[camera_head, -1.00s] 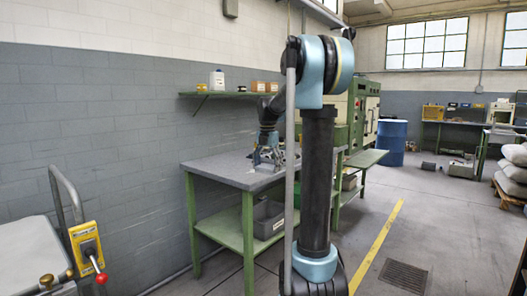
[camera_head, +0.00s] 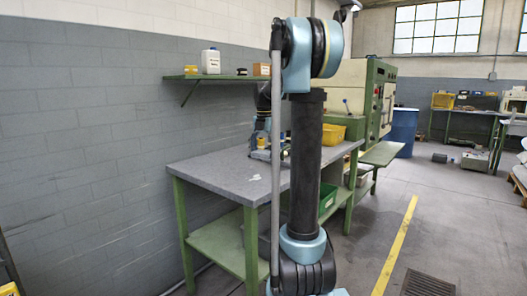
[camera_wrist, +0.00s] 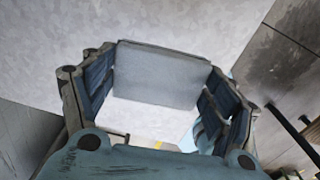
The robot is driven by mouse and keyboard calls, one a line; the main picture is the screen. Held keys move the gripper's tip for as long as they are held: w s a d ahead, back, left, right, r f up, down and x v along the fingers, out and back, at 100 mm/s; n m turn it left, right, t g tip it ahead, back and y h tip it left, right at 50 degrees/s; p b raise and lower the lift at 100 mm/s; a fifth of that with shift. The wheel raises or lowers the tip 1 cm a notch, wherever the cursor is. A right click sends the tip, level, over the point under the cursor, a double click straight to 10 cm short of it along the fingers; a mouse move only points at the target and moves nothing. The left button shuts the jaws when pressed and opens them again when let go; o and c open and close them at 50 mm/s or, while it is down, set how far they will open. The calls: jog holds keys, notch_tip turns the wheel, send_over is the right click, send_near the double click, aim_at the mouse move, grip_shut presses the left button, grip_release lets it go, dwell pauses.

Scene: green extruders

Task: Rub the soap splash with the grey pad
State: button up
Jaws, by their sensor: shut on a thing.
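The grey pad (camera_wrist: 158,78) is a flat rectangle held between the two fingers of my gripper (camera_wrist: 163,70) in the wrist view. A pale surface lies behind it. In the head view my gripper (camera_head: 262,152) is low over the far part of the grey workbench top (camera_head: 215,172), partly hidden by my arm. I cannot tell whether the pad touches the bench. A small whitish patch (camera_head: 256,177) on the bench top, in front of my gripper, may be the soap splash; it is too small to be sure.
A wall shelf (camera_head: 222,77) with a white bottle (camera_head: 210,61) and small boxes hangs above the bench. A yellow bin (camera_head: 333,133) stands at the bench's far end. A green machine (camera_head: 378,95) and blue drum (camera_head: 404,128) are beyond. The near bench top is clear.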

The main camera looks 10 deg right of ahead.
jog(key=shift+w+d, duration=0.25)
jog(key=shift+w, duration=0.1)
